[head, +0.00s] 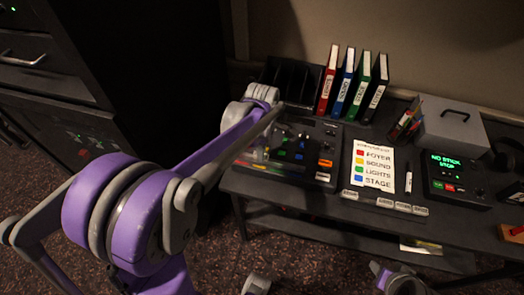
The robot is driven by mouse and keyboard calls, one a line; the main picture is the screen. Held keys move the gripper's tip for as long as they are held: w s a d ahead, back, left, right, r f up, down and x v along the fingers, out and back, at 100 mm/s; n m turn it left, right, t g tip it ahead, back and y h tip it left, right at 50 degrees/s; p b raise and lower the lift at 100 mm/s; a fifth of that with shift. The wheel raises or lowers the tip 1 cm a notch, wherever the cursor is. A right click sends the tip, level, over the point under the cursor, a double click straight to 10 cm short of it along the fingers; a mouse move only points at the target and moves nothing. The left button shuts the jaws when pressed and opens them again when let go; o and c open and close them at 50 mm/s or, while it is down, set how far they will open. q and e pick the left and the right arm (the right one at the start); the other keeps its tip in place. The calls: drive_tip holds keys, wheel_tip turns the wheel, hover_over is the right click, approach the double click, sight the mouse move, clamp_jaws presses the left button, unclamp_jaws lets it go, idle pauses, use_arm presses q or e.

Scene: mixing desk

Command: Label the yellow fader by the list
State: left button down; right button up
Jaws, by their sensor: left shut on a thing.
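The mixing desk (318,140) is a dark console on the table, with small coloured parts on top. My left arm covers its left side, and I cannot make out the yellow fader. The list (374,165) is a white sheet right of the console: red FOYER, yellow SOUND, green LIGHTS, blue STAGE. Several small pale labels (403,207) lie along the table's front edge, with a wider gap after the leftmost. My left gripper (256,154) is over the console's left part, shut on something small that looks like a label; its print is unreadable.
Binders (350,85) stand behind the console. A pen (408,181) lies right of the list. A grey box (451,125) and a device with a green screen (455,178) stand further right. A dark cabinet (60,75) is at the left.

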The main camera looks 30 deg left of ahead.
use_arm(q)
drive_tip(key=c, duration=0.6)
unclamp_jaws()
drive_tip(key=shift+c, duration=0.2)
wheel_tip(320, 180, up, 11)
drive_tip(key=p, duration=0.1)
drive_tip(key=shift+f, duration=0.1)
